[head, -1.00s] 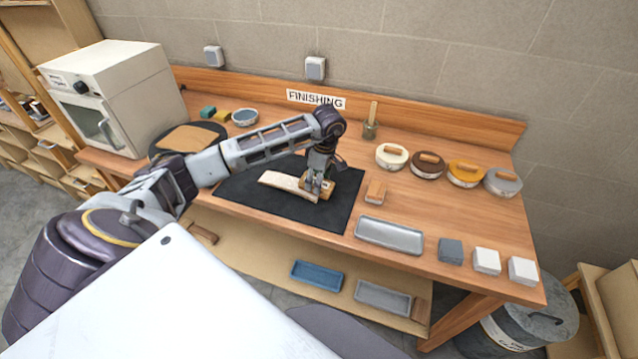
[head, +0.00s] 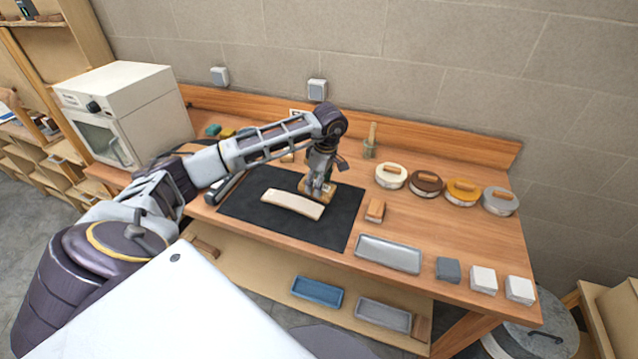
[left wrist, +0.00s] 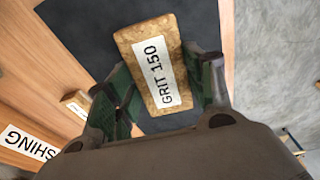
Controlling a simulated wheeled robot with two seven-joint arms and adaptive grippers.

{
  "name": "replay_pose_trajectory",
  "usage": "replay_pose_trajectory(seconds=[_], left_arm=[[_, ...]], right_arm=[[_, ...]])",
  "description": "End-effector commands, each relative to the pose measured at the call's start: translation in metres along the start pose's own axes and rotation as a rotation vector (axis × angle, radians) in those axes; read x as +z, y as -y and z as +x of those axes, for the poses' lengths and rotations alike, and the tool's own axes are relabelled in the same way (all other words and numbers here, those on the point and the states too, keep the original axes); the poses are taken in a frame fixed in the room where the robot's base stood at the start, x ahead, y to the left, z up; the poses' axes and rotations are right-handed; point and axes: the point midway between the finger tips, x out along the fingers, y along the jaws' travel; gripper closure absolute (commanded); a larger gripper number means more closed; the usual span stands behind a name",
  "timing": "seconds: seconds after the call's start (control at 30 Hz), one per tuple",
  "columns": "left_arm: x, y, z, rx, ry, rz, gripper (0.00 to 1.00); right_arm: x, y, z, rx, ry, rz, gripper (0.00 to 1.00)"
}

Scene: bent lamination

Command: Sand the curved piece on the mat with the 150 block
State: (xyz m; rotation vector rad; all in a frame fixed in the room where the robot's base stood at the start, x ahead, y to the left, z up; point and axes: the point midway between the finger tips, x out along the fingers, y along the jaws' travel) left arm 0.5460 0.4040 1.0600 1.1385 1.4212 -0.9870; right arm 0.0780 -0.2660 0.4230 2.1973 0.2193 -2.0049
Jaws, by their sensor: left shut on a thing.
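The curved piece (head: 292,204), a pale wooden strip, lies on the black mat (head: 250,222). My left gripper (head: 318,190) points down over the mat, just behind the right end of the piece. It is shut on the 150 block (head: 330,189), a tan block. In the left wrist view the block (left wrist: 137,40) reads "GRIT 150" on a white label, between the two fingers (left wrist: 165,85). I cannot tell whether the block touches the mat or hangs just above it. The curved piece does not show in the left wrist view. My right gripper is out of view.
A small brown block (head: 375,210) lies right of the mat. Beyond it are a grey tray (head: 388,254), a dark block (head: 448,269) and white blocks (head: 483,279). Several round, handled tools, one cream (head: 390,177), line the back right. A white oven (head: 125,105) stands left.

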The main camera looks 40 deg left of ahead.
Motion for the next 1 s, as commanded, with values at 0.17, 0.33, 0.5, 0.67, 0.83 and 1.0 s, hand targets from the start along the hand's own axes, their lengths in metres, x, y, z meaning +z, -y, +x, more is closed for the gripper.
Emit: replay_pose_trajectory(seconds=[0.17,0.33,0.5,0.67,0.83,1.0], left_arm=[[0.0,0.0,0.001,0.0,0.002,0.0,0.66],[0.0,-0.001,0.006,0.001,0.012,-0.002,0.66],[-0.006,-0.002,0.015,0.0,0.022,-0.011,0.66],[-0.021,-0.004,0.024,-0.002,0.03,-0.03,0.66],[-0.04,-0.008,0.03,-0.005,0.04,-0.057,0.66],[-0.06,-0.01,0.034,-0.008,0.051,-0.087,0.66]], right_arm=[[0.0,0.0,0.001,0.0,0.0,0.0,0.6],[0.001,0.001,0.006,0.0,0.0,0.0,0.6],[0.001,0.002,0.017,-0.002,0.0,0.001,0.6],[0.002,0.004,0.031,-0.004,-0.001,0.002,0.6],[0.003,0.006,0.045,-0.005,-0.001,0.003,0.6],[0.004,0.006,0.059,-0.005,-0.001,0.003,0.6]])
